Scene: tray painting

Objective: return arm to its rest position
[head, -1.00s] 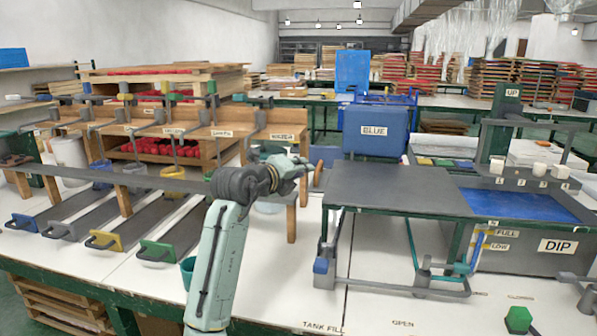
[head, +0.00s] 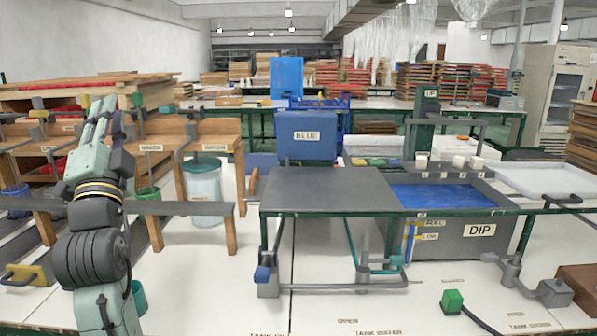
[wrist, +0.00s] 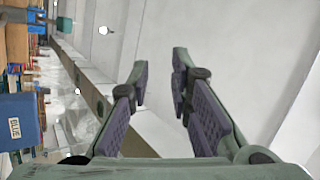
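My arm stands folded upright at the left of the head view, with my gripper (head: 98,108) at its top, pointing up and away. In the wrist view my gripper (wrist: 160,72) has its two dark-padded fingers apart, with nothing between them. The wrist camera looks at the white ceiling and wall, with the room turned on its side. In the head view the arm hides part of the wooden rack behind it. I cannot tell how far the gripper is from the rack.
A wooden rack (head: 222,130) with labelled levers and buckets stands behind the arm. A grey tank cover (head: 320,190) lies beside the blue dip tank (head: 440,196). A blue bin (head: 306,135) stands behind.

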